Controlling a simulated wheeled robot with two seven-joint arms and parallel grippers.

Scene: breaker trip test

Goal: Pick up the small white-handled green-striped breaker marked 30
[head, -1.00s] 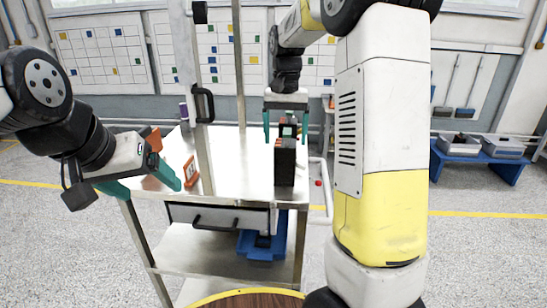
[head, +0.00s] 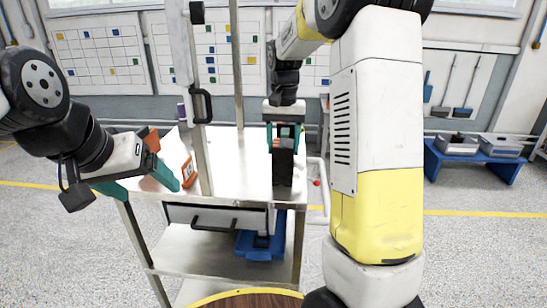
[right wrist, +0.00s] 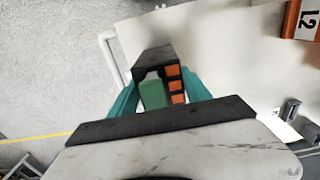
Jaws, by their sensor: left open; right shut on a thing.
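A tall black block (head: 283,168) stands near the front right edge of the metal cart top. My right gripper (head: 285,136) points down over it, its teal fingers shut on the upper part. In the right wrist view, a green piece (right wrist: 153,95) and several orange squares (right wrist: 176,86) sit between the fingers, against a black body (right wrist: 153,56). I cannot tell whether the green piece and the black body are one thing. No 30 mark, white handle or stripe can be made out. My left gripper (head: 147,182) is open and empty at the cart's left front corner.
Metal posts (head: 199,100) rise from the cart. A blue bin (head: 245,245) is below.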

